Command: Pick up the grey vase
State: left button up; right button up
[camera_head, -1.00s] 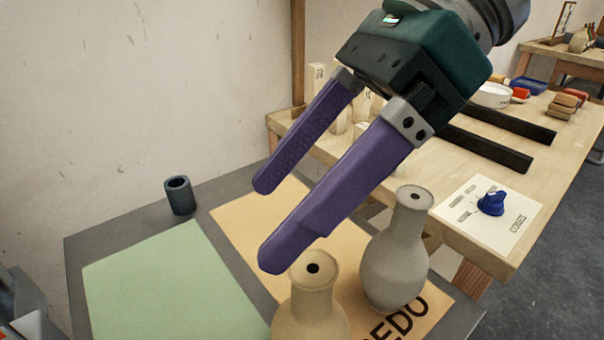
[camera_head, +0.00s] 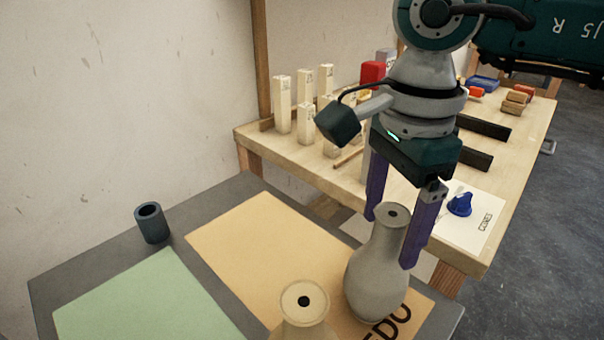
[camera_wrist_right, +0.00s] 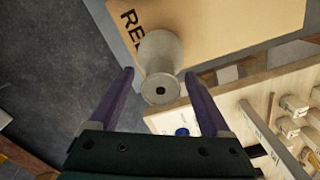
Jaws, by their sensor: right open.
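The grey vase (camera_head: 376,275) stands upright on the orange mat in the head view. It has a round body and a narrow neck with a dark hole in the top. My right gripper (camera_head: 394,242) is open and points down, with its purple fingers on either side of the vase's neck. In the right wrist view the vase (camera_wrist_right: 160,55) lies between and beyond the two open fingers (camera_wrist_right: 158,80). I cannot tell whether either finger touches it. My left gripper is not in view.
A beige vase (camera_head: 304,312) stands close to the left of the grey one. A dark cup (camera_head: 151,222) and a green mat (camera_head: 150,300) are further left on the grey table. The orange mat (camera_head: 250,235) is mostly clear. A wooden bench (camera_head: 340,180) with blocks and a blue knob (camera_head: 460,204) stands behind.

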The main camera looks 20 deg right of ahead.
jog(key=shift+f, duration=0.6)
grip_shut()
jog(key=shift+r, duration=0.1)
dwell(0.4)
